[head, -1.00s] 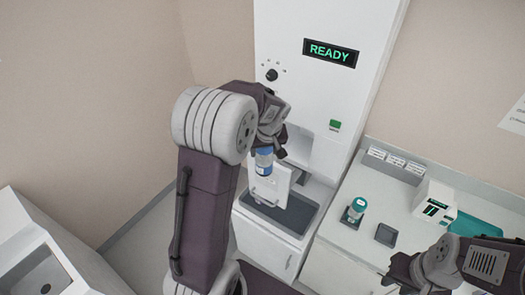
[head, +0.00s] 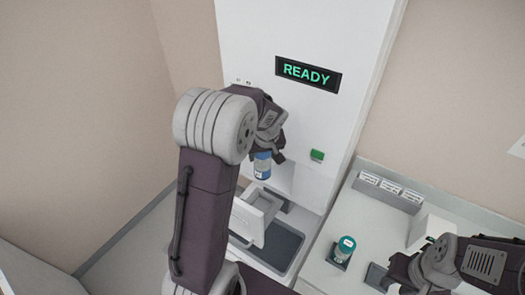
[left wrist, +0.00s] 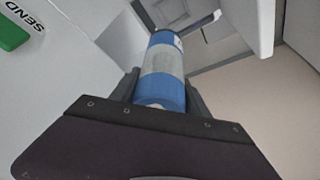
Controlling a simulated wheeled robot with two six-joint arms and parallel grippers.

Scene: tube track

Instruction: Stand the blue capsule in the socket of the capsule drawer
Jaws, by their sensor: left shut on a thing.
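The blue capsule (head: 262,166), blue with a pale band, hangs roughly upright below my left gripper (head: 267,150) in the head view. In the left wrist view the capsule (left wrist: 162,68) sits between the two fingers, which are shut on it. A white pulled-out part, apparently the capsule drawer (head: 247,220), juts from the tall white machine below the capsule, clear of it. Its socket cannot be made out. My right gripper (head: 393,277) is at the lower right, above the counter; its jaw opening is unclear.
The machine (head: 300,120) has a READY display (head: 308,73) and a green button (head: 317,155). A dark grey tray (head: 283,245) lies below the drawer. On the right counter (head: 360,215) stand a teal-topped capsule (head: 344,248) and a card rack (head: 388,190).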

